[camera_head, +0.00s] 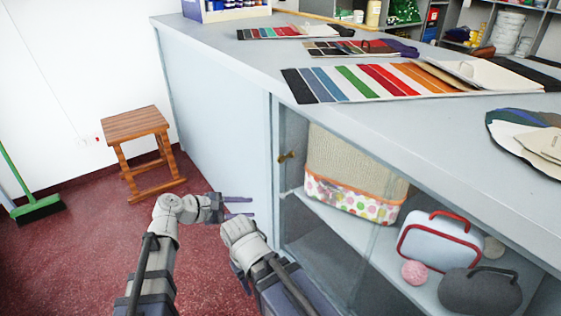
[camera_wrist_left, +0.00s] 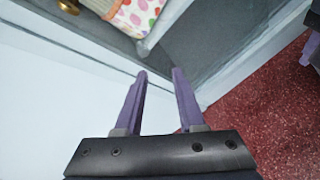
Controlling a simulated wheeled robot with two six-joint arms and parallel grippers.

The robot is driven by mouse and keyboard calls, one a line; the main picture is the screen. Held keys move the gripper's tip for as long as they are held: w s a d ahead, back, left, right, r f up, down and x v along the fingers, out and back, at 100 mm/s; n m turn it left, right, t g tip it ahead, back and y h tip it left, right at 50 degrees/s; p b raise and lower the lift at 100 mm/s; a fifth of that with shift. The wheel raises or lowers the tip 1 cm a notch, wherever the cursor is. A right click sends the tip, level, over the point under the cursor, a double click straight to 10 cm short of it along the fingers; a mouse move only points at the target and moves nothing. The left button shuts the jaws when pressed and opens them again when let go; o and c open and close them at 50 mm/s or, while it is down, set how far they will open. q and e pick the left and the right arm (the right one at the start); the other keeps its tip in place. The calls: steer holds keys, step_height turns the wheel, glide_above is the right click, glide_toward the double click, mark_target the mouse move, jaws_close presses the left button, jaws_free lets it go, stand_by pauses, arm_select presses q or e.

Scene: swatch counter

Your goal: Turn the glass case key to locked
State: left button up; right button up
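The small brass key (camera_head: 287,156) sits at the upper left of the glass case (camera_head: 345,245), on its frame near the woven basket. Its exact turn is too small to tell. It also shows as a brass piece at the top left edge of the left wrist view (camera_wrist_left: 68,6). My left gripper (camera_head: 244,206) is open and empty, below and left of the key and apart from it. Its two purple fingers stand apart in the left wrist view (camera_wrist_left: 159,74). My right gripper (camera_head: 241,278) is mostly hidden behind its own wrist, low in front of the counter.
The case holds a basket (camera_head: 345,170), a white and red bag (camera_head: 440,242), a pink ball (camera_head: 414,272) and a grey bag (camera_head: 480,292). Fabric swatches (camera_head: 375,82) lie on the counter (camera_head: 240,58). A wooden stool (camera_head: 135,124) and green broom (camera_head: 36,209) stand left; the red floor between is clear.

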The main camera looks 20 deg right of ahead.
mark_target(280, 157)
arm_select(q)
steer(key=w+d+r+n+t+h, duration=0.1)
steer(key=w+d+r+n+h, duration=0.15)
steer(key=r+n, duration=0.2)
steer(key=w+d+r+n+t+h, duration=0.1)
steer(key=w+d+r+n+h, duration=0.1)
steer(key=d+r+n+h, duration=0.3)
steer(key=shift+w+d+r+m+y, duration=0.1)
steer(key=shift+w+d+y, duration=0.35)
steer(key=shift+d, duration=0.4)
steer(key=shift+w+d+r+m+y, duration=0.15)
steer(key=shift+w+d+y, duration=0.25)
steer(key=shift+d, duration=0.5)
steer(key=shift+w+d+r+m+y, duration=0.1)
steer(key=shift+w+d+y, duration=0.3)
steer(key=shift+d, duration=0.45)
steer(key=shift+w, duration=0.1)
steer(key=shift+c, duration=0.2)
jaws_close()
